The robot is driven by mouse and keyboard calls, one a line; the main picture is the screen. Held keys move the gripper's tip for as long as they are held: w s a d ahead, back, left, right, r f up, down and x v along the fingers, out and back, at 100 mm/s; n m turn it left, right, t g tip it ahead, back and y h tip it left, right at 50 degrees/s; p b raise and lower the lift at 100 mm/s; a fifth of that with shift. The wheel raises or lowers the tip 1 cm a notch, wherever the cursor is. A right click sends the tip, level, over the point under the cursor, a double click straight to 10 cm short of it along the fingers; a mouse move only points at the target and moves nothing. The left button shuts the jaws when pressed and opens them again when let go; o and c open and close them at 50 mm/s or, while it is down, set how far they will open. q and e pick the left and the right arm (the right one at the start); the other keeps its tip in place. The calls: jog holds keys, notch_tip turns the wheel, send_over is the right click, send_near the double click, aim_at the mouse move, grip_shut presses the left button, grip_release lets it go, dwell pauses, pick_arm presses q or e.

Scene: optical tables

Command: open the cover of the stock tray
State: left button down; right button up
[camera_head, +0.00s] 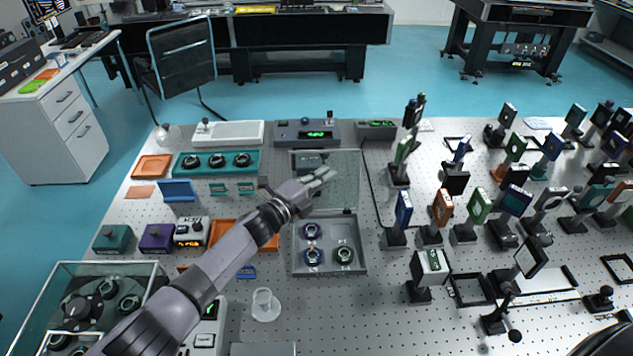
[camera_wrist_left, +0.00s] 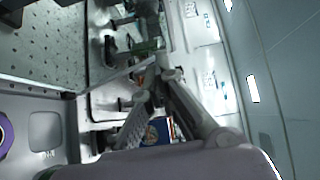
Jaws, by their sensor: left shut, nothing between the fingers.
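The stock tray (camera_head: 297,262) is a grey box near the middle of the perforated table in the head view, with several round dark optics inside. Its clear cover (camera_head: 345,172) stands raised from the tray's far edge, leaving the tray's top uncovered. My left gripper (camera_head: 328,174) is shut and empty, in front of the cover's pane; I cannot tell if it touches it. In the left wrist view its fingers (camera_wrist_left: 162,75) come together at the tips. Part of a purple ringed optic (camera_wrist_left: 4,135) shows at that view's left edge. My right gripper is not in view.
A glass-covered case (camera_head: 100,268) stands at the front left, with a clear beaker (camera_head: 265,305) to its right. Several post-mounted optics crowd the right side. A grey control box (camera_head: 307,133) stands behind the cover. An orange tray (camera_head: 226,232) lies left of the stock tray.

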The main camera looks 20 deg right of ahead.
pick_arm(q)
jog(key=v, duration=1.2)
jog(key=shift+f, duration=0.15)
